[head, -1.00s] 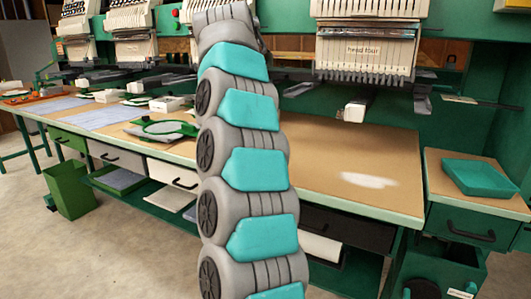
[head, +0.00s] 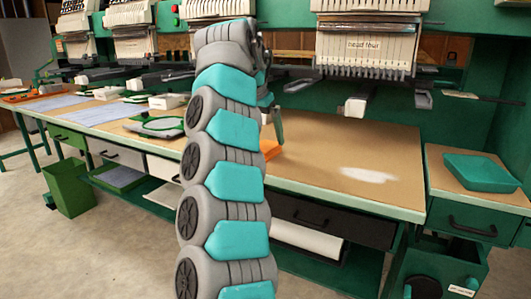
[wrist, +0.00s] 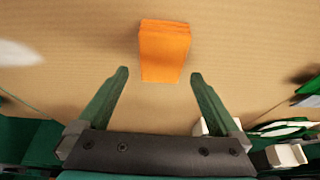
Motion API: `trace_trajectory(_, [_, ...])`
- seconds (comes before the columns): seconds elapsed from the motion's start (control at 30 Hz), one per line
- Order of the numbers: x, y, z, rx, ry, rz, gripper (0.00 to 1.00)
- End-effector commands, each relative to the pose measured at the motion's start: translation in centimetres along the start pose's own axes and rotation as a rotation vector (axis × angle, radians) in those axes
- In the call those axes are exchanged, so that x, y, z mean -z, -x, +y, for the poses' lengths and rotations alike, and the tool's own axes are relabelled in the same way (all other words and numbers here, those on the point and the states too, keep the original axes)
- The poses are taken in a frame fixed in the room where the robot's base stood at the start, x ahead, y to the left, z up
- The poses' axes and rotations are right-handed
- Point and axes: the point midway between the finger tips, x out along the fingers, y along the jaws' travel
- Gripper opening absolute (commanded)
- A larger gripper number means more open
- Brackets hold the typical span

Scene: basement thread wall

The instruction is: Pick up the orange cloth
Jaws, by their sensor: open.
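The orange cloth (wrist: 165,50) lies folded on the tan tabletop in the wrist view, a small block-like shape. In the head view only a part of the orange cloth (head: 271,148) shows beside my arm; the rest is hidden. My gripper (wrist: 158,74) is open and empty, its two green fingers spread. The cloth's near end lies just ahead of and between the fingertips, apart from both. In the head view a finger of my gripper (head: 279,128) points down over the table close to the cloth.
The worktable (head: 330,150) has a white patch (head: 368,175) to the right. A green embroidery hoop (head: 160,126) lies to the left. Embroidery machine heads (head: 367,45) hang above the table's back. A teal tray (head: 480,169) sits on the right-hand cabinet.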

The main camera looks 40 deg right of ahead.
Motion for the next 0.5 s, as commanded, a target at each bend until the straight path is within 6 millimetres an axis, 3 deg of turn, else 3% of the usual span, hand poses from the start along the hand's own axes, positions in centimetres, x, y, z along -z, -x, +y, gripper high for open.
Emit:
trace_trajectory(0.2, [0.0, -2.7, -0.2, 0.001, 0.004, -0.002, 1.0])
trace_trajectory(0.5, [0.1, -3.7, -0.1, -0.001, 0.003, -0.001, 1.0])
